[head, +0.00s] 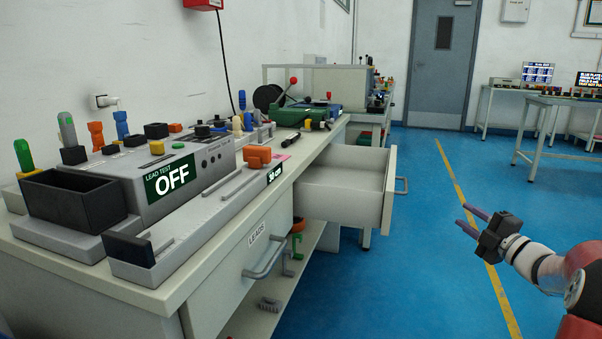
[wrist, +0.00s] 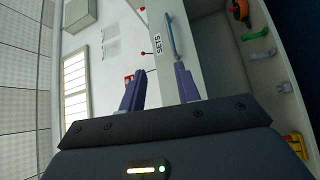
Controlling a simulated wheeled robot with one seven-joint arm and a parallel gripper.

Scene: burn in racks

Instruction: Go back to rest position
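My gripper (head: 470,221) is at the right of the head view, in the air over the blue floor, to the right of the workbench and apart from it. Its two purple-grey fingers point left and stand apart with nothing between them. In the wrist view my gripper (wrist: 160,88) also shows open and empty. A drawer front with a handle and a "SETS" label (wrist: 158,48) lies beyond the fingers there, with the picture turned sideways.
The workbench (head: 170,285) runs along the left, with a lead test box (head: 165,185) reading "OFF". An open, empty-looking drawer (head: 388,190) juts out from it toward my gripper's side. A shut "LEADS" drawer (head: 245,262) is nearer. Blue floor (head: 400,290) is clear between bench and arm.

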